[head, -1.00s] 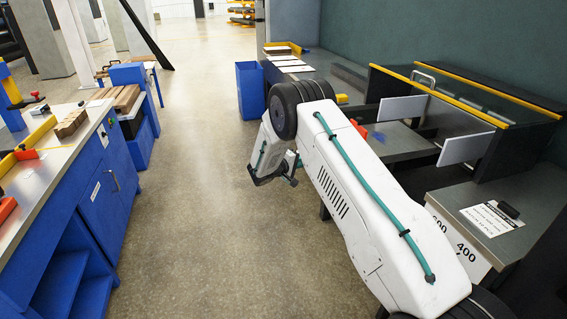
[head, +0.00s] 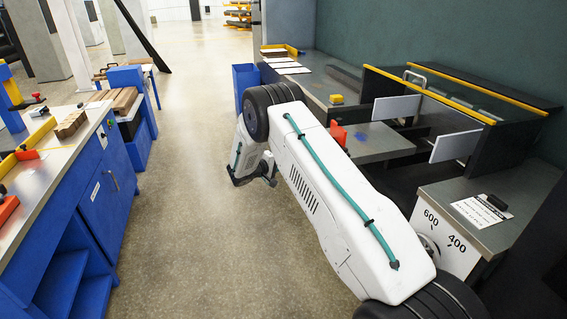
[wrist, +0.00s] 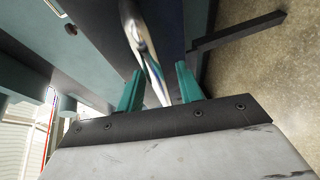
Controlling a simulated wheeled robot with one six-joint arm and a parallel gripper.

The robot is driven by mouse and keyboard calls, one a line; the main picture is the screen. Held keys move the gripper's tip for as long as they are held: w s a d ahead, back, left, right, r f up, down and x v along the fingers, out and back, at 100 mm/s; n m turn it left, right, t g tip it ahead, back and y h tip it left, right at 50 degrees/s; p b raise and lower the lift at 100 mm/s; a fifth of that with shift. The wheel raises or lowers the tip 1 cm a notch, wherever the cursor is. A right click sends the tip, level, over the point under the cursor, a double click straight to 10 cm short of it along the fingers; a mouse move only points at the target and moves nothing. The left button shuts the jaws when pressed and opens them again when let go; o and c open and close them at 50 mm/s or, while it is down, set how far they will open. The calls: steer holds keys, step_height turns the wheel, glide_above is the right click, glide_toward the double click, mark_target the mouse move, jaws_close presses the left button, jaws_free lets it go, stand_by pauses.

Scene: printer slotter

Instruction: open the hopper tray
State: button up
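A shiny metal handle bar (wrist: 141,40) runs down between the two teal fingers of my gripper (wrist: 159,90) in the wrist view. The fingers stand apart, with the bar between them; I cannot tell whether either touches it. A blue-grey panel (wrist: 80,45) lies beside the bar on the left. I cannot tell for sure whether this panel is the hopper tray's front.
The machine's yellow-edged rails (head: 430,92) and white plates (head: 455,146) stand at the right. A grey counter with a 600/400 scale (head: 447,233) is nearer. A blue bin (head: 244,82) stands beyond my arm. Blue workbenches (head: 105,185) line the left, with clear floor (head: 190,180) between.

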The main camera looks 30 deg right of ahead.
steer(key=shift+a, duration=0.1)
steer(key=v, duration=0.7)
steer(key=shift+a, duration=0.3)
steer(key=shift+r, duration=0.1)
